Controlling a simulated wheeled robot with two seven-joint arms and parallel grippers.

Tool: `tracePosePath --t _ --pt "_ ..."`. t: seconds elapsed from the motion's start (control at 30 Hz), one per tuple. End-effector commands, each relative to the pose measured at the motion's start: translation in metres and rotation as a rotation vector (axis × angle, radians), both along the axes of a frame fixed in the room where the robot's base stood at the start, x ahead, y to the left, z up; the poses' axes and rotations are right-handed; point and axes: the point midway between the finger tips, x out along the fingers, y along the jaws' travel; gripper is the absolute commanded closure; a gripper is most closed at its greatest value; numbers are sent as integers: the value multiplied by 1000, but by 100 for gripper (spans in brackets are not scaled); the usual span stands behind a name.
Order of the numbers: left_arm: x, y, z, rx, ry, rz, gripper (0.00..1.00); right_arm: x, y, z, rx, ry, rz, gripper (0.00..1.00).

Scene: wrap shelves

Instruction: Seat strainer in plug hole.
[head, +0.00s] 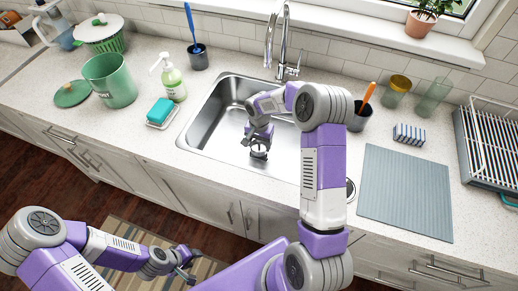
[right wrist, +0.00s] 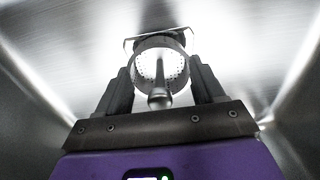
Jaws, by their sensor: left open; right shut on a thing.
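The strainer (right wrist: 177,69) is a metal basket with a perforated floor and a central knob post. In the right wrist view it sits between the fingers of my right gripper (right wrist: 160,88), which is shut on it. In the head view my right gripper (head: 258,138) reaches down into the steel sink (head: 212,122), with the strainer (head: 259,154) low over the sink floor. I cannot tell whether it touches the floor. The plug hole is not clearly visible; the strainer and gripper hide the area beneath. My left gripper (head: 184,263) is open and empty, low in front of the cabinets.
The faucet (head: 285,40) stands behind the sink. A soap bottle (head: 173,80) and a teal sponge (head: 160,111) are left of it. A dark cup (head: 358,119), striped sponge (head: 409,134), grey mat (head: 405,190) and dish rack (head: 490,140) are right. A small round item (head: 350,188) lies partly behind my arm.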

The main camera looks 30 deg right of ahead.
Motion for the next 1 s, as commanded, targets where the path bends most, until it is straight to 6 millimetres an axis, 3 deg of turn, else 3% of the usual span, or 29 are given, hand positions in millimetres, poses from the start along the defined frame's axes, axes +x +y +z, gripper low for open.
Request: tracePosePath --t 0.2,0.6,0.63,0.7,0.8,1.0 --pt "0 0 -7 0 0 0 57 0 1 -32 2 3 1 67" --pt "0 0 -11 0 0 0 57 0 0 -37 1 -1 1 67" --pt "0 0 -10 0 0 0 57 0 0 -37 0 0 1 29" --pt "0 0 -10 0 0 0 57 0 0 -36 0 0 1 18" --pt "0 0 -9 0 0 0 57 0 0 -36 0 0 1 7" --pt "0 0 -9 0 0 0 57 0 0 -36 1 1 1 7"
